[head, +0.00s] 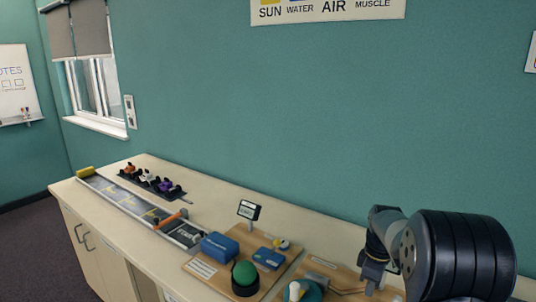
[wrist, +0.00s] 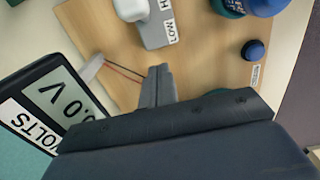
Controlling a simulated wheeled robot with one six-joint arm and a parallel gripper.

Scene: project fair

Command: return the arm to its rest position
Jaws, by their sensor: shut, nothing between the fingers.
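My arm shows at the lower right of the head view, with my gripper (head: 371,286) pointing down over the wooden board at the right end of the counter. In the wrist view my gripper (wrist: 158,72) has its two grey fingers together with nothing between them. The fingertips appear over the wooden board (wrist: 200,75), close to thin red and dark wires (wrist: 122,70). Whether they touch the board I cannot tell.
A volt meter (wrist: 45,108), a grey switch block (wrist: 157,30) and a blue knob (wrist: 253,50) surround the fingers. Left on the counter (head: 222,192) are a green dome (head: 244,272), a blue box (head: 219,246), a small display (head: 248,210) and a track with toy cars (head: 150,180).

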